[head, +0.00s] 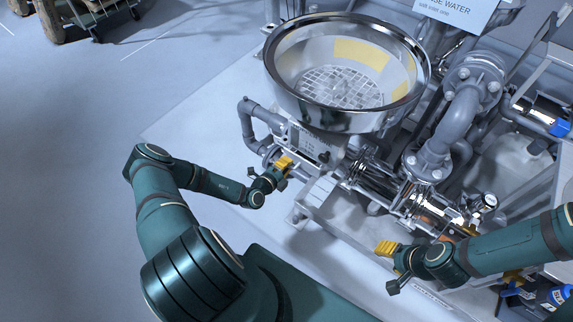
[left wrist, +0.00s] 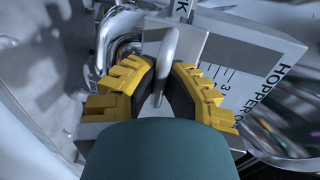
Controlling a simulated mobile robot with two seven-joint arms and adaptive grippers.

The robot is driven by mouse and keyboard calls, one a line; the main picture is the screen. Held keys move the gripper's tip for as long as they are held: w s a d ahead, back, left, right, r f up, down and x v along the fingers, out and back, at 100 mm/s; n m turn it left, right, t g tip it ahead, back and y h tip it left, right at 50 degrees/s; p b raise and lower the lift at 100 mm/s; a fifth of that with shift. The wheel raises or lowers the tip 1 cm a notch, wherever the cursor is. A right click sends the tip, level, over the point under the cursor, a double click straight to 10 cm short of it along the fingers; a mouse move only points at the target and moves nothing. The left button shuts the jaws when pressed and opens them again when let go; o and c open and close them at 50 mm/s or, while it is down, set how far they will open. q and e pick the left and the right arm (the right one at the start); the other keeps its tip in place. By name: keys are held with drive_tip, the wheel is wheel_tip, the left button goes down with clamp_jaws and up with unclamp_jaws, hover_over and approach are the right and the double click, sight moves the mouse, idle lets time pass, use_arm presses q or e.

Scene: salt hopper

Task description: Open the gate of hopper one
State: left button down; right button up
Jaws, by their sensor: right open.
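Hopper one is the steel bowl (head: 346,118) with a mesh grate, upper middle in the head view. Below it sits a pale plate with a scale, whose label (left wrist: 270,88) reads "HOPPER O…" in the left wrist view; the rest is cut off. In the head view the left gripper (head: 285,163) is below the bowl's left side. My right gripper (head: 386,247) is open and empty, apart from the pipework.
Grey pipes (head: 455,125) and shiny steel piping crowd the right of the bowl. A sign reading "…SE WATER" (head: 457,10) hangs at the top right. The floor (head: 70,140) at left is clear, with a wheeled cart at the far upper left.

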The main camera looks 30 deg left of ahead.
use_arm(q)
drive_tip(key=f+p+v, duration=0.1)
drive_tip(key=p+v, duration=0.1)
drive_tip(key=v, duration=0.4)
drive_tip(key=shift+s, duration=0.3)
drive_tip(key=c, duration=1)
unclamp_jaws()
drive_tip(key=shift+a, duration=0.1)
drive_tip(key=v, duration=1.2)
